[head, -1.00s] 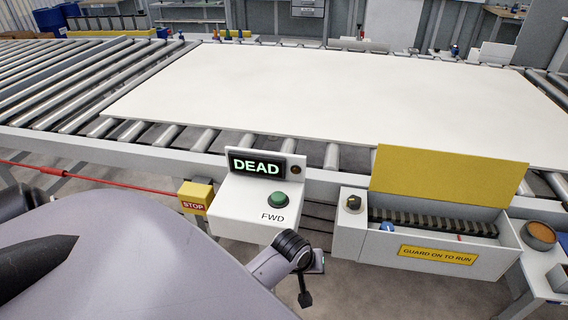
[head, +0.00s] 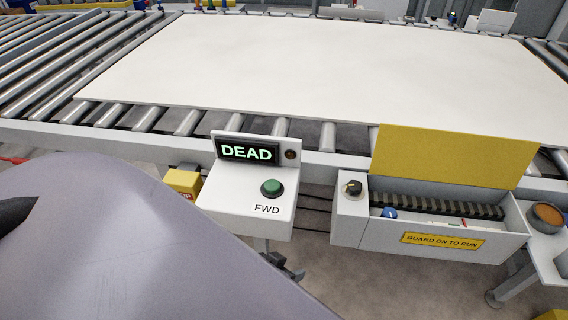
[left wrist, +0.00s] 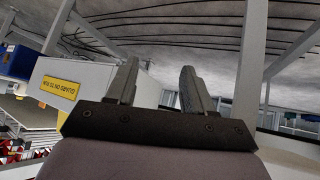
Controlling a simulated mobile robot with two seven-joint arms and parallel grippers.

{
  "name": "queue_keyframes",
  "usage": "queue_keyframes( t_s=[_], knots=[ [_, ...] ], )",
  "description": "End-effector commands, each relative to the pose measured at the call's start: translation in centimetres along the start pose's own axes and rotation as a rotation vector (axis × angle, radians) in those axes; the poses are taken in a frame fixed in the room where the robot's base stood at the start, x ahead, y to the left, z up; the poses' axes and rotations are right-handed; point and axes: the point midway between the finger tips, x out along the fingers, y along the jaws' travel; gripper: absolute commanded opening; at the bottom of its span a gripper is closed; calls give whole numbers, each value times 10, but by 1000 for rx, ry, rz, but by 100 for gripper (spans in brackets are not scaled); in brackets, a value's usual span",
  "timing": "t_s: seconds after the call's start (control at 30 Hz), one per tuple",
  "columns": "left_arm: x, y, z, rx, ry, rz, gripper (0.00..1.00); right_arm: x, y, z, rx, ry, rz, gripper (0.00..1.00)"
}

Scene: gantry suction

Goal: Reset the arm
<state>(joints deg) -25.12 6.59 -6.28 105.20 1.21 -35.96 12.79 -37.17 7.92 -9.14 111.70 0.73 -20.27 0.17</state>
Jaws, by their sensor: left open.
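My left arm's smooth grey-purple link fills the lower left of the head view and hides most of the hand behind it. A small dark part of my left gripper (head: 286,266) shows past the link's edge, below the white control box (head: 245,212). In the left wrist view both dark fingers of the left gripper (left wrist: 159,80) stand apart with nothing between them. My right gripper is in neither view.
The control box has a display reading DEAD (head: 247,151) and a green FWD button (head: 272,188). To its right is a white bin (head: 440,240) with a raised yellow lid (head: 455,165). A large white panel (head: 310,80) lies on the rollers behind.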

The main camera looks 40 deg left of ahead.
Motion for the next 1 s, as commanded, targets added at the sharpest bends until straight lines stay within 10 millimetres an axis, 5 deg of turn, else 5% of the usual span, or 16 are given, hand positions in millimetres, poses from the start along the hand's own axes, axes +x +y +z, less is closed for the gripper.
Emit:
queue_keyframes(
  t_s=[0.47, 0.8, 1.0],
  knots=[
    [-4, 3, 3, 27, 17, 10, 52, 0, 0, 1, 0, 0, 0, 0],
    [-45, 28, 20, 217, 149, 84, 52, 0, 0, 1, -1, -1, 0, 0],
    [-50, 32, 20, 239, 169, 90, 52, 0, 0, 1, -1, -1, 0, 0]
  ],
)
